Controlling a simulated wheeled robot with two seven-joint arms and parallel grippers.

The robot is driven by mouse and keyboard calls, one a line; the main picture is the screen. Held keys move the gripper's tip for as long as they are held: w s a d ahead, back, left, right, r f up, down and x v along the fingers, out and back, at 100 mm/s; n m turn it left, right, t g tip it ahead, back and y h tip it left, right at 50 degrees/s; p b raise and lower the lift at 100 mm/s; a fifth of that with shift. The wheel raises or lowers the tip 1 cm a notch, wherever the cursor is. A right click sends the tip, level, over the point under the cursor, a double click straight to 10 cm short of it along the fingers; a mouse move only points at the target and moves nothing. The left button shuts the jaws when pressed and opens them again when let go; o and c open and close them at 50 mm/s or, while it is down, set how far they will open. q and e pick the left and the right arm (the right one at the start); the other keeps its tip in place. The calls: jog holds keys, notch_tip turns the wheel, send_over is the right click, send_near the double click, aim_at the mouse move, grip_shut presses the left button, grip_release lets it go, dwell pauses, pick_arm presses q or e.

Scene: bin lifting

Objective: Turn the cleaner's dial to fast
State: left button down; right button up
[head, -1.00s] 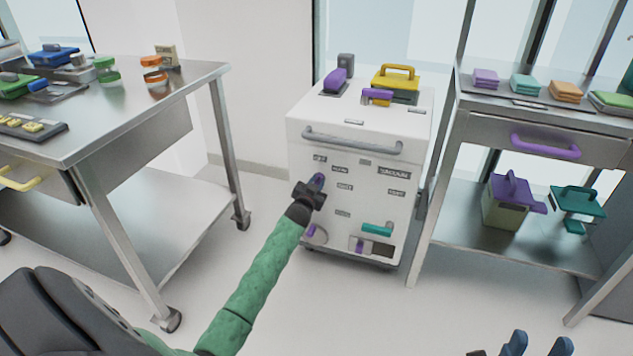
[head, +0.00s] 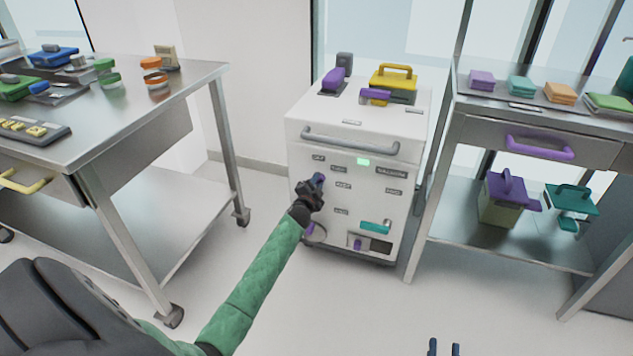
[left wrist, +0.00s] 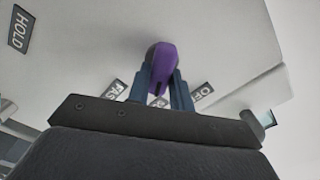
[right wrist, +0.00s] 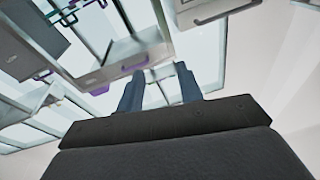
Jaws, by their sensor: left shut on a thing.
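The cleaner (head: 375,215) is a white wheeled cabinet with a labelled front panel. Its purple dial (head: 318,180) is at the panel's upper left and shows large in the left wrist view (left wrist: 160,65). My left gripper (head: 311,192) is shut on the dial, one finger on each side. In the left wrist view, the fast label (left wrist: 114,90) and off label (left wrist: 203,91) flank the fingers. The dial's dark mark points down between them, towards a label partly hidden by the gripper. My right gripper (right wrist: 160,85) is open and empty; its fingertips show at the head view's bottom edge (head: 444,347).
A small green light (head: 363,162) glows on the panel. A grey bar handle (head: 350,143) crosses above it. A steel table (head: 120,110) stands left, a steel shelf unit (head: 480,240) right. The floor between is clear.

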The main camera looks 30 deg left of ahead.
pick_arm(q)
jog(key=shift+f+m, duration=0.1)
jog(key=shift+m, duration=0.9)
jog(key=shift+d+f+m, duration=0.1)
jog(key=shift+m, duration=1.7)
jog(key=shift+f+m, duration=0.15)
jog(key=shift+m, duration=1.45)
pick_arm(e)
jog(key=shift+w+f, duration=0.15)
jog(key=shift+f, duration=0.05)
pick_arm(q)
jog(key=c, duration=1.3)
grip_release()
jog(key=shift+c, duration=0.2)
jog(key=shift+o, duration=0.5)
pick_arm(e)
jog(key=shift+s+f, duration=0.4)
